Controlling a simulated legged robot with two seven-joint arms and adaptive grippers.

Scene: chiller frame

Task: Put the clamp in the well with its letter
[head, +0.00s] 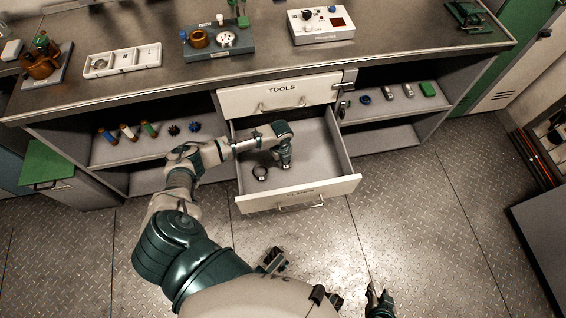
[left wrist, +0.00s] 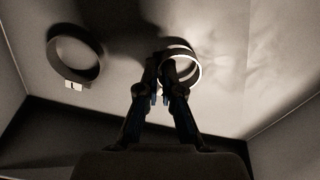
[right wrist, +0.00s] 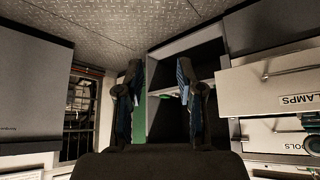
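My left gripper (head: 285,164) is down inside the open lower drawer (head: 318,186). In the left wrist view its fingertips (left wrist: 160,75) are close together at a pale ring-shaped clamp (left wrist: 197,68). The fingers cover that clamp's near left side, so I cannot tell whether they grip it. A dark ring clamp (head: 260,173) lies apart on the drawer floor to the left. In the left wrist view it carries a small white tag (left wrist: 76,85) that seems to read L. My right gripper (right wrist: 158,88) is open and empty, facing the bench shelves.
A white tray with wells (head: 122,61) is on the counter at the left; its letters are too small to read. A grey fixture (head: 218,42) and a white box (head: 320,25) stand further right. The TOOLS drawer (head: 280,95) is above. Shelves flank the drawers.

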